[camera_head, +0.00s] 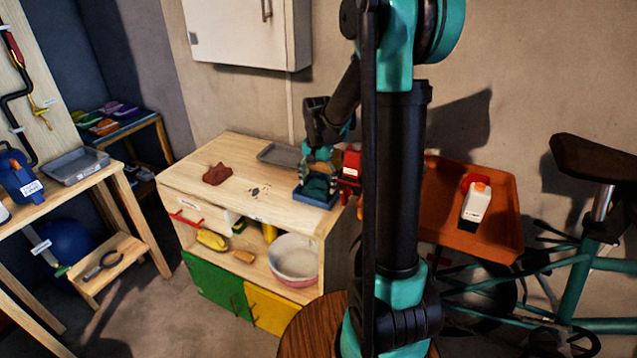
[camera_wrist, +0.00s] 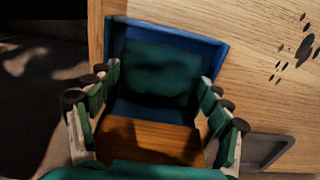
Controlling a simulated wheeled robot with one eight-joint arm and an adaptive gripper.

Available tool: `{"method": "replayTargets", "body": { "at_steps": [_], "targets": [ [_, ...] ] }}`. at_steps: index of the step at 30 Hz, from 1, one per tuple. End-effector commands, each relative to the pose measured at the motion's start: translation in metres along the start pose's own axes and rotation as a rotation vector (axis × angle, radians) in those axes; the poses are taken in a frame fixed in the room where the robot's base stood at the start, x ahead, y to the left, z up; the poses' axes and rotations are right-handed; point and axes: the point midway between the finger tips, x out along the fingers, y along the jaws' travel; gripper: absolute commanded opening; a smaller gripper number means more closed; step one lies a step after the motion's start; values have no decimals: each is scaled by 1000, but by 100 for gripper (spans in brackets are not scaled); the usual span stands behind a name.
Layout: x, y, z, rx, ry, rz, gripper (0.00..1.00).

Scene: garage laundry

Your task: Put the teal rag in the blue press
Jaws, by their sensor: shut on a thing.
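The blue press (camera_head: 312,201) is a shallow, open-topped box near the right end of the wooden cabinet top. It fills the upper middle of the wrist view (camera_wrist: 215,55). The teal rag (camera_wrist: 160,72) lies between my fingertips, inside the outline of the press; it shows as a small teal patch in the head view (camera_head: 316,187). My gripper (camera_wrist: 159,80) points down over the press and is shut on the rag, one finger at each side. In the head view, my gripper (camera_head: 318,182) partly hides both. I cannot tell whether the rag touches the press floor.
A red object (camera_head: 350,166) stands close right of the press. An orange tray (camera_head: 440,232) holds a white bottle (camera_head: 477,203).

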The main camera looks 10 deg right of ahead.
Motion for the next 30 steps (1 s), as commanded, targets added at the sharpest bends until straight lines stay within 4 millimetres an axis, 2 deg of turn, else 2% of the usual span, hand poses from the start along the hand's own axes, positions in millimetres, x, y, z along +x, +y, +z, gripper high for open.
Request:
{"method": "replayTargets", "body": {
  "at_steps": [1,2,7,20,23,30],
  "targets": [
    [2,0,0,0,0,0,50],
    [2,0,0,0,0,0,80],
    [2,0,0,0,0,0,99],
    [-4,0,0,0,0,0,99],
    [-15,0,0,0,0,0,99],
    [-60,0,0,0,0,0,99]
  ]
}}
